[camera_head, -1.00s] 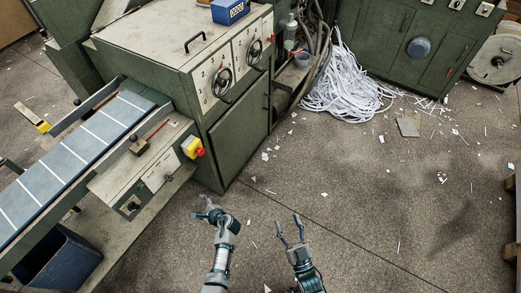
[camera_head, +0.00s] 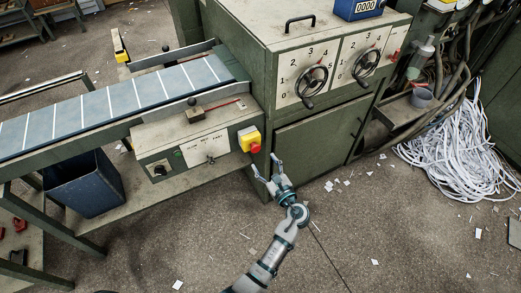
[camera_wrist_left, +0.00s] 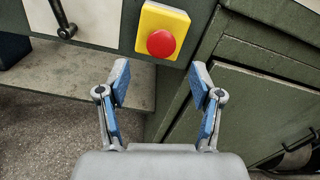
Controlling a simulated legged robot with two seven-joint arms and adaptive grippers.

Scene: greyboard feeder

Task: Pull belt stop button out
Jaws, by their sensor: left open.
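The belt stop button is a red round knob (camera_head: 255,148) on a yellow box (camera_head: 248,138), at the right end of the conveyor's control panel. In the left wrist view the red knob (camera_wrist_left: 161,43) is above the gap between the fingers, on its yellow plate (camera_wrist_left: 180,18). My left gripper (camera_head: 265,171) is open and empty, just below and in front of the button, apart from it. Its two blue-padded fingers also show in the left wrist view (camera_wrist_left: 160,82). My right gripper is not in view.
The control panel (camera_head: 180,147) carries small knobs and a lever. The conveyor belt (camera_head: 110,103) runs to the left behind it. The green machine cabinet (camera_head: 315,140) stands right of the button. A dark bin (camera_head: 85,185) is under the conveyor. The floor in front is open, with paper scraps.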

